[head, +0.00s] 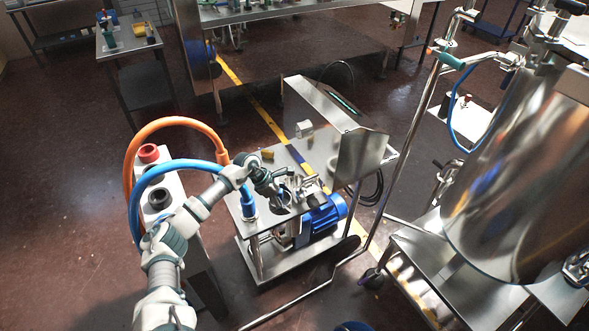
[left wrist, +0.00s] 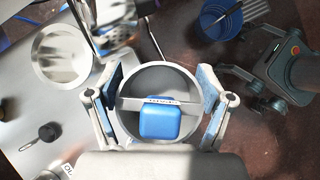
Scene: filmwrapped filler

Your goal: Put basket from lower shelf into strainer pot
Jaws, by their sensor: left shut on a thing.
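My left gripper (head: 283,198) is over the small steel table in the head view. In the left wrist view its two blue-padded fingers (left wrist: 160,88) stand on either side of a round, open metal vessel, which looks like the basket (left wrist: 136,82), and are shut on it. A flat bar crosses its mouth, and a blue rounded block shows by the bar. In the head view the gripper and nearby fittings hide the basket. I cannot pick out the strainer pot for sure; a round, shiny metal opening (left wrist: 62,55) lies up and left of the gripper in the left wrist view.
The steel table (head: 284,158) carries small metal parts and a slanted metal plate (head: 360,155). A blue motor (head: 322,214) sits low on it. Orange (head: 168,122) and blue hoses arch beside my left arm. A large steel tank (head: 520,170) stands at right.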

